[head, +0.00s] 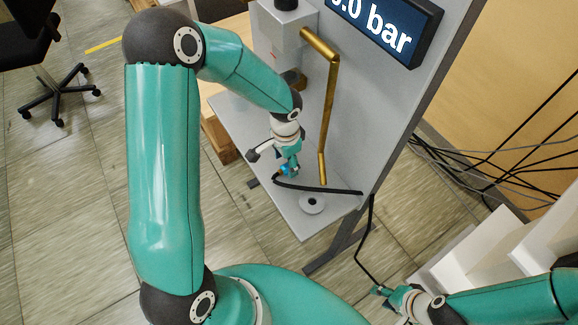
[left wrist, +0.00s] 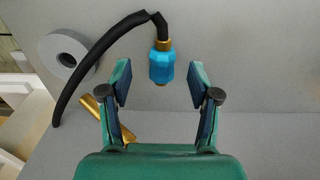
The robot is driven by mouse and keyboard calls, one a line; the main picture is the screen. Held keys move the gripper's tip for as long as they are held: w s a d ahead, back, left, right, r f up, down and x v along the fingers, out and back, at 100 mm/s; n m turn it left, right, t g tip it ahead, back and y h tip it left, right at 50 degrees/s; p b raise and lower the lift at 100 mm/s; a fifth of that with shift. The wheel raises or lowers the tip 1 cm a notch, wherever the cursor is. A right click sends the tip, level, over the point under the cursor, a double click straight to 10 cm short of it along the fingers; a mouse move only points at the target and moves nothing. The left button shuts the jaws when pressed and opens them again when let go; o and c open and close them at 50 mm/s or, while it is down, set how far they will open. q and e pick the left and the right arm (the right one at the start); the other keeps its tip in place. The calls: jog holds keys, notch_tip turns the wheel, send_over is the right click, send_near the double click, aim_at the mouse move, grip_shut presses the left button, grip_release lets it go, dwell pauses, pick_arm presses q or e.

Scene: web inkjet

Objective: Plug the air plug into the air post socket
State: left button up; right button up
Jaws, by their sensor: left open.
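The air plug (left wrist: 161,66) is blue with brass ends and hangs on a black hose (left wrist: 95,60). My left gripper (left wrist: 160,82) is open, with one finger on each side of the plug's lower part and gaps between. In the head view my left gripper (head: 286,170) is low over the grey shelf, and its fingers mostly hide the plug. A round grey piece with a central hole (head: 312,204), perhaps the air post socket, is on the shelf near its front corner; it also shows in the left wrist view (left wrist: 68,57). My right gripper (head: 386,294) is at the lower right, too small to read.
A bent brass pipe (head: 329,110) comes down from a grey box (head: 284,32) close beside my left gripper. A grey panel with a display (head: 385,30) stands behind. The hose (head: 330,189) crosses the shelf (head: 330,222) and hangs off its edge. Loose black cables lie at right.

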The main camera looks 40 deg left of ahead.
aim_at(287, 166)
pick_arm(q)
jog(key=f, duration=0.3)
jog(key=shift+w+a+f, duration=0.1)
jog(key=shift+w+f, duration=0.1)
jog(key=shift+w, duration=0.05)
grip_shut()
